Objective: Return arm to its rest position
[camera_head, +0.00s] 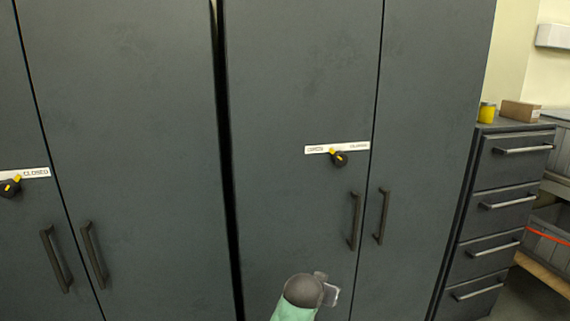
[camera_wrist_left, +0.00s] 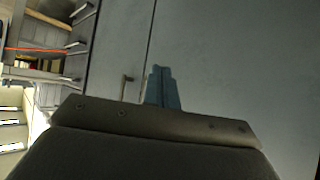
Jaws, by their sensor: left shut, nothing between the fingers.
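My left gripper (camera_wrist_left: 163,88) is in the left wrist view, its blue-grey fingers pressed together with nothing between them. Grey cabinet doors (camera_wrist_left: 215,60) fill the background behind it; I see no contact with them. In the head view a green arm link of mine with a dark rounded end (camera_head: 303,291) rises from the bottom edge, in front of the right cabinet (camera_head: 300,80). No gripper fingers can be made out there. A dark knob (camera_head: 339,159) with a yellow mark sits under a white label plate (camera_head: 350,148) on that cabinet. My right gripper is not in view.
Door handles (camera_head: 355,221) stick out close to the arm link. A left cabinet (camera_head: 130,110) has another knob (camera_head: 10,187) and a plate reading CLOSED. A drawer unit (camera_head: 503,200) at the right carries a yellow can (camera_head: 487,112) and a cardboard box (camera_head: 520,111).

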